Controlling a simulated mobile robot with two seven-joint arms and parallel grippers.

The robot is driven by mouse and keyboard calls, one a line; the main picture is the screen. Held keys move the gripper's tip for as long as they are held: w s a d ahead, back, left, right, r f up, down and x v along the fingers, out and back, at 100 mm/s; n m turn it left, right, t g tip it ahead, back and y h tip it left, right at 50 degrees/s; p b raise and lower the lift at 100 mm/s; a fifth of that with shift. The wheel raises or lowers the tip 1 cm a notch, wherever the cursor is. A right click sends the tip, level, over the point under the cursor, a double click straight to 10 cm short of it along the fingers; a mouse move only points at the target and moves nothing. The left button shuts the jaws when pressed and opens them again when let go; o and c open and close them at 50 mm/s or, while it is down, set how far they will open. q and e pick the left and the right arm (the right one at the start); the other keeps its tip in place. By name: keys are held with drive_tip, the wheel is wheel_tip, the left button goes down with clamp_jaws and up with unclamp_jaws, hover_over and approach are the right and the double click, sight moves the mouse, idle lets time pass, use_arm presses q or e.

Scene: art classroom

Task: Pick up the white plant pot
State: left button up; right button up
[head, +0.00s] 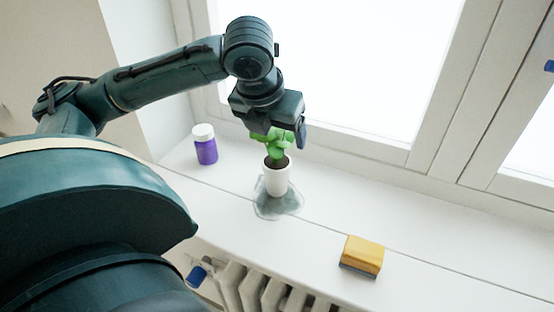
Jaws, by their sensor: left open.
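The white plant pot (277,180) stands upright on the white windowsill and holds dark soil and a small green plant (277,149). A grey-green see-through patch (267,207) lies on the sill around its base. My left gripper (280,133) is right above the pot, pointing down at the plant's top leaves. One finger shows on the right side of the leaves; the other is mostly hidden. The gripper is open and the pot rests on the sill. My right gripper is not in view.
A purple jar with a white lid (205,145) stands to the left of the pot. A yellow block with a dark base (362,255) lies to the right near the front edge. The window frame (380,148) rises behind. A radiator (262,290) is below the sill.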

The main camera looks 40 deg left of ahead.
sight(277, 165)
use_arm(q)
drive_tip(key=x, duration=0.5)
drive_tip(key=shift+a+f+b, duration=0.2)
drive_tip(key=shift+f+b, duration=0.15)
drive_tip(key=shift+f, duration=0.1)
drive_tip(key=shift+c, duration=0.6)
drive_tip(key=c, duration=1.5)
